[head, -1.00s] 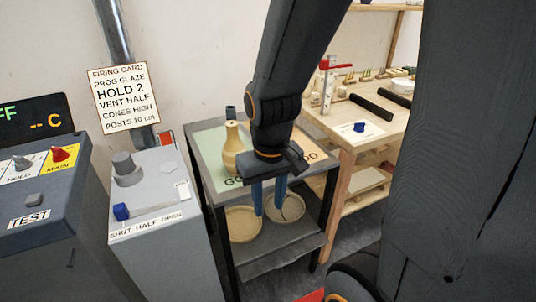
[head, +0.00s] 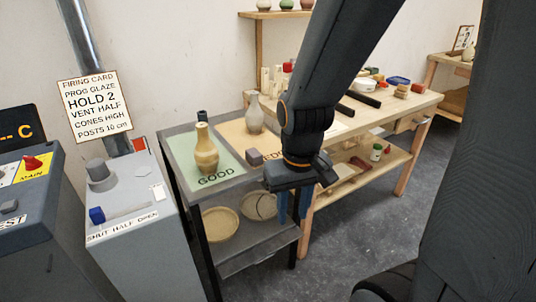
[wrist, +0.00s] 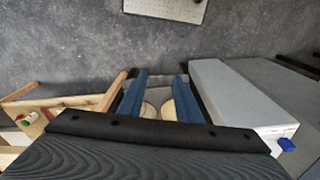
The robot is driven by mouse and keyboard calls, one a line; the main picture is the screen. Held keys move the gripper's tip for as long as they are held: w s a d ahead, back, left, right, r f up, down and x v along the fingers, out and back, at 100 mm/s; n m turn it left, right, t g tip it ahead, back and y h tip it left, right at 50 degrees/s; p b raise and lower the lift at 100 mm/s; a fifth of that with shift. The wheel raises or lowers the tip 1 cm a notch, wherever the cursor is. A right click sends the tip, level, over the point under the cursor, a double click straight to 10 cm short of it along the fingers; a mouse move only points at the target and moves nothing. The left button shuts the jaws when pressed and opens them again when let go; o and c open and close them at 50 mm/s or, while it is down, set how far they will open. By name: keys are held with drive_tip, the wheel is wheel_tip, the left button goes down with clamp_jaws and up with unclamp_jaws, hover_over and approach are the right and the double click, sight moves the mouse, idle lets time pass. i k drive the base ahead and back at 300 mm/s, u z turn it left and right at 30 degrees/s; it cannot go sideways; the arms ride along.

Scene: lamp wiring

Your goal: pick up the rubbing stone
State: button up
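My gripper (head: 293,214) points down at the table's front right corner, to the right of the block and nearer to me. Its two blue fingers stand apart, with nothing between them; they also show apart in the wrist view (wrist: 162,85). I cannot make out the block in the wrist view.
A tan vase (head: 205,153) stands on the green mat (head: 177,150) and a grey vase (head: 254,116) on the tan mat. Two round dishes sit on the shelf below. A grey box (head: 135,190) stands left, a wooden bench (head: 415,104) right. Floor at right is clear.

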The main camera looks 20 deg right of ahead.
sight(253, 156)
drive_tip(key=i, duration=0.45)
drive_tip(key=u, duration=0.25)
drive_tip(key=k, duration=0.65)
drive_tip(key=u, duration=0.55)
drive_tip(key=k, duration=0.6)
drive_tip(key=z, duration=0.55)
drive_tip(key=i, duration=0.55)
drive_tip(key=z, duration=0.5)
drive_tip(key=i, duration=1.2)
drive_tip(key=u, duration=0.75)
